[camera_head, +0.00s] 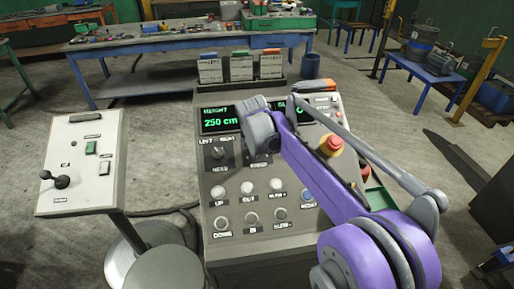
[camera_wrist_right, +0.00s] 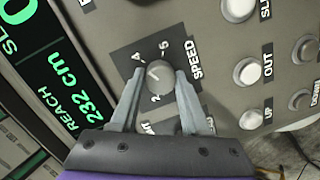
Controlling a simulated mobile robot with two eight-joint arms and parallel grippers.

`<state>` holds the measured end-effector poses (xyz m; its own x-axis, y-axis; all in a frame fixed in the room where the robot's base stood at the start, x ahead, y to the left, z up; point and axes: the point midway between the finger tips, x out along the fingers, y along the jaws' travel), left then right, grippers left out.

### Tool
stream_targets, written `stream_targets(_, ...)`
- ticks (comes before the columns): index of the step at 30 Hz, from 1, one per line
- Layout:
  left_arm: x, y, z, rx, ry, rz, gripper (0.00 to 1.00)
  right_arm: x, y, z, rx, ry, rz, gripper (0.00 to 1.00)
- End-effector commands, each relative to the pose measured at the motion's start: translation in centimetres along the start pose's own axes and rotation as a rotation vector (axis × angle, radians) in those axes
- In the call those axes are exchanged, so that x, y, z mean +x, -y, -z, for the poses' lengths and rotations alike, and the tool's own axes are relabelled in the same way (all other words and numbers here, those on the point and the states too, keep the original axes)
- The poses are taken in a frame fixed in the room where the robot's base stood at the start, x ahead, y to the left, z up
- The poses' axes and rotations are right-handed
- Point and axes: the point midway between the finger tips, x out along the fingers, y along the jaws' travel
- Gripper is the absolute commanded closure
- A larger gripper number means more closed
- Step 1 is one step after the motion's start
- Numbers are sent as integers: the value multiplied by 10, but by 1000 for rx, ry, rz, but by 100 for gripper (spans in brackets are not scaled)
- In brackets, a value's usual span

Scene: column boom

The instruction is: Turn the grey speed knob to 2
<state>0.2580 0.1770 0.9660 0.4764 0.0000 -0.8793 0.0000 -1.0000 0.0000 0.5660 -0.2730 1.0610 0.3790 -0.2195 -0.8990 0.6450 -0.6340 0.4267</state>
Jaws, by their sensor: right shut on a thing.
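The grey speed knob (camera_wrist_right: 160,84) shows in the right wrist view, beside the label SPEED and the marks 2, 4 and 6. A small pale mark is on its top; I cannot tell exactly which number it points at. My right gripper (camera_wrist_right: 159,76) has its two fingers on either side of the knob and is shut on it. In the head view my right gripper (camera_head: 258,132) covers the knob on the control panel (camera_head: 236,240). My left gripper is not in view.
The panel has a height display (camera_head: 220,120) reading 250 cm, several push buttons, a lever switch (camera_head: 217,153) and a red emergency button (camera_head: 331,145). The wrist view shows a reach display (camera_wrist_right: 72,100) reading 232 cm. A side box (camera_head: 75,190) with a black lever stands left.

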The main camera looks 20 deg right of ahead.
Motion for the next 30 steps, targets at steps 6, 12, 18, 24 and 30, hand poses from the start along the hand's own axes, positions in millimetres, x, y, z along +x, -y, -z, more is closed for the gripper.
stream_targets(6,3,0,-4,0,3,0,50,1,2,0,-202,9,-30,100)
stream_targets(12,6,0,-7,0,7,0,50,1,2,0,-390,16,-60,100)
stream_targets(18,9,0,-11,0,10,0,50,1,2,0,-577,25,-89,100)
stream_targets(24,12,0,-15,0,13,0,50,1,3,0,-764,34,-118,100)
stream_targets(30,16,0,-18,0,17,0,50,1,3,0,-951,42,-148,100)
